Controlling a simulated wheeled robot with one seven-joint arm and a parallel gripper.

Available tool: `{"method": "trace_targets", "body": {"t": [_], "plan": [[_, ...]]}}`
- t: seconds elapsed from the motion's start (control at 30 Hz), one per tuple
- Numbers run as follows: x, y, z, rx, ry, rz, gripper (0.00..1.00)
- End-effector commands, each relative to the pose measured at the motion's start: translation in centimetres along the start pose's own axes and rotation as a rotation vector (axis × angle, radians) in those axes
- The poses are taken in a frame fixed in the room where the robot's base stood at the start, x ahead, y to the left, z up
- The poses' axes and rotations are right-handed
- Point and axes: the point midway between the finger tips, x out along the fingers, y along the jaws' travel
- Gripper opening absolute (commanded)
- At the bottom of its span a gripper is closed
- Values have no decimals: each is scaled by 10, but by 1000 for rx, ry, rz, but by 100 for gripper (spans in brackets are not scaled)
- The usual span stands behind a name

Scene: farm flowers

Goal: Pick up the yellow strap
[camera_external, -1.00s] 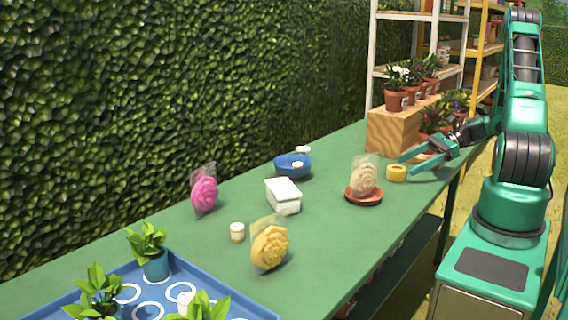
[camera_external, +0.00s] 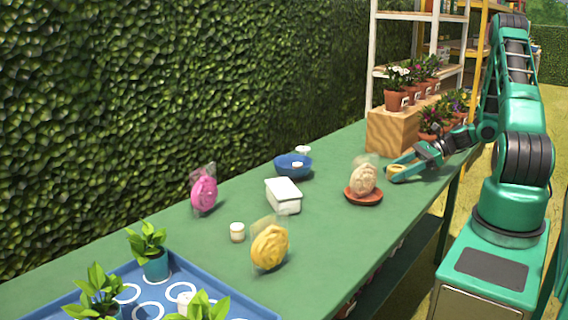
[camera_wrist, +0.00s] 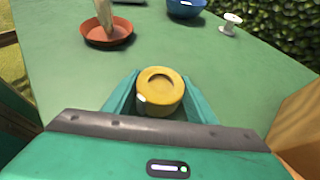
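The yellow strap is a small round yellow roll (camera_wrist: 160,88) with a hollow in its top. In the wrist view it sits between the two teal fingers of my gripper (camera_wrist: 161,98), which lie close against its left and right sides. In the outside view my gripper (camera_external: 392,174) is low at the table's right part, and the strap (camera_external: 397,168) is partly hidden by the near finger. The strap appears to be at table level; no lift shows.
On the green table (camera_external: 335,235), an orange-red saucer (camera_external: 362,198) bearing a wrapped beige item (camera_external: 363,179) is just left of my gripper. A wooden crate (camera_external: 392,133) stands behind. A blue bowl (camera_external: 293,167) and a white box (camera_external: 283,196) are farther left.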

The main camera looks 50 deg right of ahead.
Motion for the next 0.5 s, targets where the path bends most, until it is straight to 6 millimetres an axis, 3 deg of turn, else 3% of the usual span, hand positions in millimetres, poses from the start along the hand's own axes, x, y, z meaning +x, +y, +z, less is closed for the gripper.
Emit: {"method": "trace_targets", "body": {"t": [0.03,0.07,0.5], "plan": [[0,0,0,0,1,-1,31],[0,0,0,0,1,-1,24],[-4,-1,6,-2,1,-2,24]]}}
